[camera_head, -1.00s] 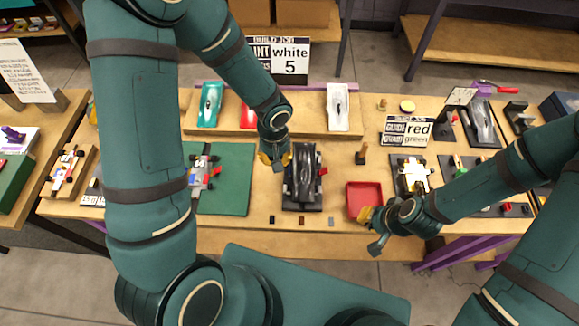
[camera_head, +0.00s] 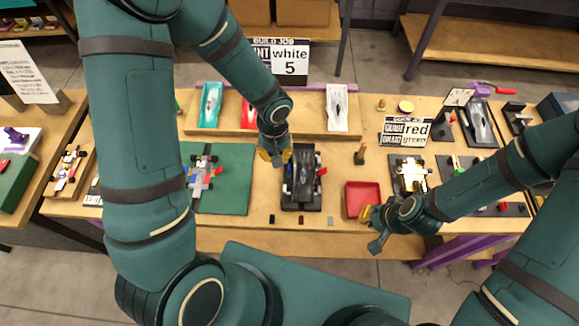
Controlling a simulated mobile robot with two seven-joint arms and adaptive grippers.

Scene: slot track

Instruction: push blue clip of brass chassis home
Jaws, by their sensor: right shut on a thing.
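A dark chassis (camera_head: 304,178) sits in a black fixture at the middle of the bench, with a red part (camera_head: 322,172) sticking out on its right side. My right gripper (camera_head: 367,214) is at the lower right corner of the red tray (camera_head: 364,187). Its fingers are closed, apparently on the tray's rim, though the contact is hard to see.
A grey chassis (camera_head: 200,176) with a red part lies on the green mat (camera_head: 232,190). Car bodies stand on a raised shelf (camera_head: 290,122) behind. A small wooden-handled tool (camera_head: 360,153) stands right of the fixture. Small blocks (camera_head: 301,220) lie along the front edge.

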